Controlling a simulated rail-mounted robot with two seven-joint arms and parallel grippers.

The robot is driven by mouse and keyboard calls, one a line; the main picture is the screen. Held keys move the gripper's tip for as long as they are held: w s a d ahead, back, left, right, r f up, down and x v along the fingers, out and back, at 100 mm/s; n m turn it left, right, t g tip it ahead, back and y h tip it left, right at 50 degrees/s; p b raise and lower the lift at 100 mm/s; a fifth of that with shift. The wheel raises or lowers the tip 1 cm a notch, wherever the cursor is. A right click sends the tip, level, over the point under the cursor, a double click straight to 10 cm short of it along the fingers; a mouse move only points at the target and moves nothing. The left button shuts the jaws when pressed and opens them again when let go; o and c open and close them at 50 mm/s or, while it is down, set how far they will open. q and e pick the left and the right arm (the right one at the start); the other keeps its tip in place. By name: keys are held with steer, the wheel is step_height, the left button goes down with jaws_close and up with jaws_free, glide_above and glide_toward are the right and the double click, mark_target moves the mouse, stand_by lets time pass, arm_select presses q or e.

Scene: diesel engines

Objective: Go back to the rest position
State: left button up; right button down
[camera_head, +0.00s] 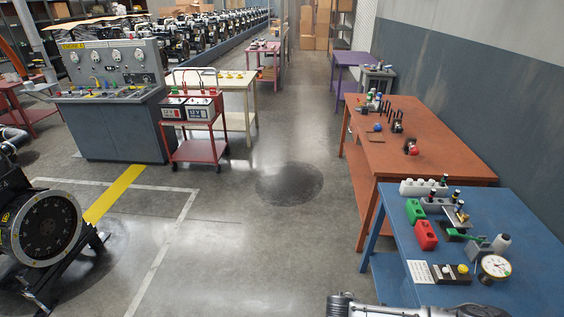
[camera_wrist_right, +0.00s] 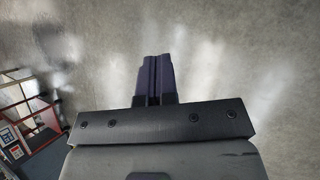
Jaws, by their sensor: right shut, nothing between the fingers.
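My right gripper (camera_wrist_right: 153,60) shows in the right wrist view, with its two dark fingers pressed side by side and nothing between them. Bare grey floor (camera_wrist_right: 240,60) lies behind the fingers, and they touch nothing. In the head view, a grey piece of my own arm shows at the bottom edge, in front of the blue table (camera_head: 398,232); no gripper fingers show there. My left gripper is in neither view.
The blue table carries a red box (camera_head: 425,235), a green box (camera_head: 415,210) and a dial gauge (camera_head: 495,267). An orange table (camera_head: 440,160) stands behind it. An engine (camera_head: 45,228) is at left. A red cart (camera_head: 200,151) stands by a control console (camera_head: 115,130). The middle floor is clear.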

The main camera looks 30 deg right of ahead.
steer(key=w+a+r+m+t+y, duration=0.1)
steer(key=w+a+r+t, duration=0.15)
steer(key=a, duration=0.35)
steer(key=w+a+r+m+t+y, duration=0.1)
steer(key=w+a+r+m, duration=0.1)
steer(key=a+r, duration=0.25)
steer(key=s+a+r+m+t+y, duration=0.3)
steer(key=s+a+r+t+y, duration=0.1)
steer(key=a+r, duration=0.7)
steer(key=s+a+f+m+g+y, duration=0.15)
steer(key=s+f, duration=0.25)
steer(key=s, duration=0.5)
steer(key=s+f+m+g, duration=0.2)
steer(key=s+f+m, duration=0.1)
steer(key=s, duration=0.6)
step_height(320, 180, up, 19)
steer(key=p, duration=2)
steer(key=shift+s+r+g, duration=0.15)
steer(key=shift+s+g, duration=0.15)
steer(key=shift+s, duration=0.15)
